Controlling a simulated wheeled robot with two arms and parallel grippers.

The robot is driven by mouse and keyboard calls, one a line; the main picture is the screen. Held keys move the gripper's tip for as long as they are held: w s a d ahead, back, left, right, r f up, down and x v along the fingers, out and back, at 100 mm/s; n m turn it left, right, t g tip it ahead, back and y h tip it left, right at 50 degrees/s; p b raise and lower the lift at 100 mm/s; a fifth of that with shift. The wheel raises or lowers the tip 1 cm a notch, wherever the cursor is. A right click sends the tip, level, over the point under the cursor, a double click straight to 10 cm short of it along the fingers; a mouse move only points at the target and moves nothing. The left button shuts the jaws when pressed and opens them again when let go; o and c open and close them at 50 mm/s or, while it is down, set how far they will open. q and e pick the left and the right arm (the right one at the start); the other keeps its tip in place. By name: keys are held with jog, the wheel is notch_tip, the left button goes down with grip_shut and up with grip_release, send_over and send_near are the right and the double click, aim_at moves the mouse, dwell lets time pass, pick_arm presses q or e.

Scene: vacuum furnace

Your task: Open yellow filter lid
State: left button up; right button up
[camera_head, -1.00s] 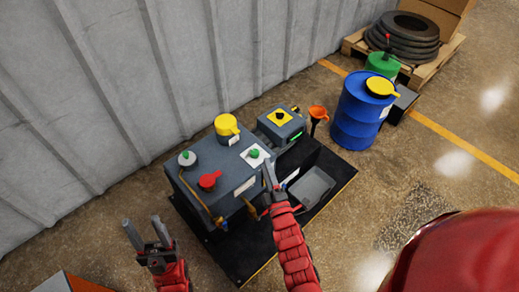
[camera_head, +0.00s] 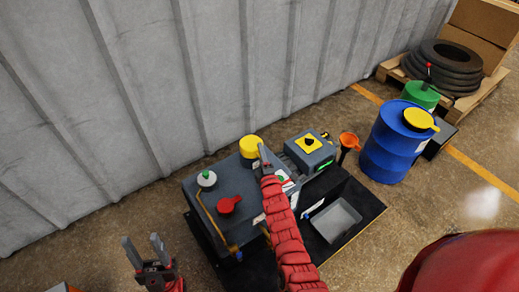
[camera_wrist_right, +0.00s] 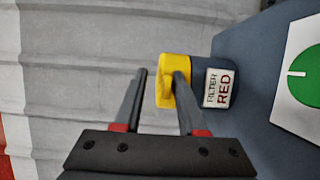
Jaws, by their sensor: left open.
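The yellow filter lid (camera_head: 250,146) sits on a filter at the back of the grey machine (camera_head: 225,178); it also shows in the right wrist view (camera_wrist_right: 172,65). Its grey-blue housing there bears a label (camera_wrist_right: 218,88) reading "FILTER RED". My right gripper (camera_head: 262,152) is at the lid's right side in the head view. In the right wrist view its fingers (camera_wrist_right: 159,75) are apart. The right finger overlaps the lid, and a yellow tab shows between the fingers; contact cannot be told. My left gripper (camera_head: 141,242) is open and empty, low at the left, away from the machine.
A red cap (camera_head: 228,204) and a white-and-green cap (camera_head: 206,179) are on the machine top. A grey box with a yellow panel (camera_head: 309,147), an orange funnel (camera_head: 349,140) and a blue barrel (camera_head: 391,150) stand to the right. A corrugated wall (camera_head: 150,90) rises close behind.

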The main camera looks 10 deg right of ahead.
jog(key=shift+w, duration=1.35)
jog(key=shift+c, duration=0.2)
grip_shut()
